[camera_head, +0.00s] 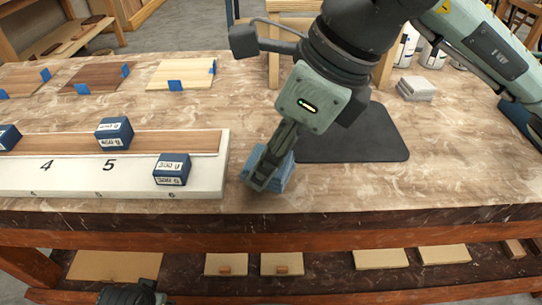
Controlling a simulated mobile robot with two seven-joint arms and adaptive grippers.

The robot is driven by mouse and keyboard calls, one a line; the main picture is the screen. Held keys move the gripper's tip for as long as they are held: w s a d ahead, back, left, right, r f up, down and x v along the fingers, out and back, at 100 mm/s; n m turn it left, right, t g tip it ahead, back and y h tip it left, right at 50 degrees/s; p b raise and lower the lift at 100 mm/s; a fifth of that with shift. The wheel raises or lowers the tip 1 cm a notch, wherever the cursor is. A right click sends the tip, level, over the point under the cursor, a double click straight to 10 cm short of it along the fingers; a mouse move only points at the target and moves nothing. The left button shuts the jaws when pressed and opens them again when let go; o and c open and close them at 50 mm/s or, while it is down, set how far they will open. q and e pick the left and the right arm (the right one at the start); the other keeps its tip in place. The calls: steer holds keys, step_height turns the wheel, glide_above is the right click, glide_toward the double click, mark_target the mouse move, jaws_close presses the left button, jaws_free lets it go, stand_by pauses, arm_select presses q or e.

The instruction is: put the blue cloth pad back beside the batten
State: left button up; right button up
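The blue cloth pad (284,175) is on the workbench just right of the white form's end, near the front edge. My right gripper (262,178) comes down from above with its fingers at the pad and covers its middle; whether they are closed on it, and whether the pad rests fully on the bench, I cannot tell. The long wooden batten (180,142) lies along the white numbered form (206,176) on the left. A dark part, probably my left gripper (133,294), shows at the bottom edge, low in front of the bench; its fingers are not clear.
Blue labelled blocks (172,169) (114,132) sit on the form and batten. A dark mat (365,140) lies behind and right of the pad. Wood sheets with blue tabs (182,75) lie at the back left. Grey blocks (416,88) stand at the back right. The bench's front right is clear.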

arm_select(q)
steer(key=shift+w+f, duration=0.1)
steer(key=shift+f, duration=0.15)
arm_select(e)
steer(key=shift+f, duration=0.65)
steer(key=shift+f, duration=0.1)
steer(key=o, duration=0.9)
steer(key=shift+c, duration=0.2)
steer(key=shift+o, duration=1.3)
arm_select(q)
steer(key=shift+s+a+r, duration=0.2)
steer(key=shift+s+r, duration=0.05)
steer(key=shift+r, duration=0.3)
